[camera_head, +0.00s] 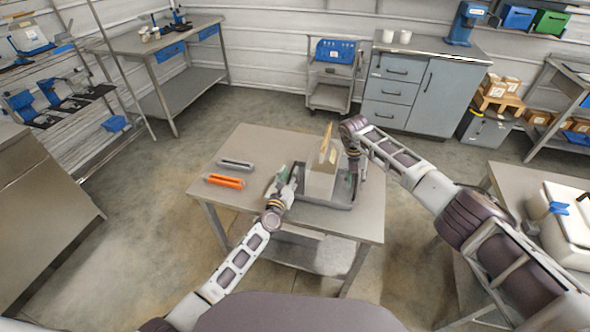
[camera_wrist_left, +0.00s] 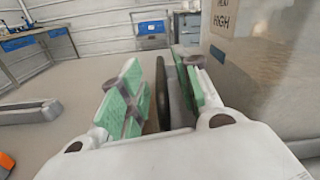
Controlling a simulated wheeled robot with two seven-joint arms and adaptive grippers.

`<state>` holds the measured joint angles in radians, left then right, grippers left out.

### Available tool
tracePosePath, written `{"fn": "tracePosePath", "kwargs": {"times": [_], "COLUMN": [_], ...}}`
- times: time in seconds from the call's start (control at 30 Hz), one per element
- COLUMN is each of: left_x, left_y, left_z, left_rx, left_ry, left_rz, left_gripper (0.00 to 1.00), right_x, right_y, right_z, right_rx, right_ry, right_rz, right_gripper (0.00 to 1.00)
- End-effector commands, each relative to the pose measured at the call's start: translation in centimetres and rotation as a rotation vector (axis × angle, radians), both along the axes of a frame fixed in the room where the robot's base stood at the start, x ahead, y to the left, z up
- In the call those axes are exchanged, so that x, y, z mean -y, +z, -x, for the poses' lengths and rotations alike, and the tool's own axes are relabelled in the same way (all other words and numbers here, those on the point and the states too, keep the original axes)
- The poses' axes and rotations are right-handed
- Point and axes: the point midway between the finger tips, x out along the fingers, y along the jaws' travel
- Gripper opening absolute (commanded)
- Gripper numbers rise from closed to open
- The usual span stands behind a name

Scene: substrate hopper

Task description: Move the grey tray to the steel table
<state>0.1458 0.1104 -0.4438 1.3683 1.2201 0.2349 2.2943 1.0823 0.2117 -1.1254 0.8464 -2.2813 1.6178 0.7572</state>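The grey tray (camera_head: 338,203) lies on the small table in front of me, with a pale, partly see-through hopper (camera_head: 320,183) standing in it. My left gripper (camera_head: 284,182) is at the tray's left side, its green-padded fingers apart. In the left wrist view these fingers (camera_wrist_left: 160,95) stand on either side of a dark upright edge (camera_wrist_left: 162,88), which looks like the tray's wall or handle. My right gripper (camera_head: 354,172) is at the tray's right side; its fingers are mostly hidden, so I cannot tell its opening. I cannot tell which table is the steel one.
A grey holder (camera_head: 235,164) and an orange one (camera_head: 224,181) lie on the small table (camera_head: 262,142), left of the tray. A table (camera_head: 507,178) with a white box (camera_head: 565,225) stands at the right. Another bench (camera_head: 148,45) stands at the back left. Open floor lies between.

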Motion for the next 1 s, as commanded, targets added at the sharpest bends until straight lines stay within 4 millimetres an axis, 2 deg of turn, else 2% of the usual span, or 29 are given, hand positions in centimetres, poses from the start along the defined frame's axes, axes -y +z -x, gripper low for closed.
{"fn": "tracePosePath", "kwargs": {"times": [0.47, 1.0], "left_x": [-0.3, -1.1], "left_y": [-0.2, -0.2], "left_z": [0.7, 4.8], "left_rx": [-0.002, -0.002], "left_ry": [0.002, 0.002], "left_rz": [-0.002, -0.001], "left_gripper": [0.32, 0.32], "right_x": [0.2, 0.2], "right_y": [0.0, 0.0], "right_z": [0.0, 0.0], "right_rx": [0.0, -0.001], "right_ry": [0.0, 0.0], "right_rz": [0.002, 0.003], "right_gripper": [0.31, 0.31]}}
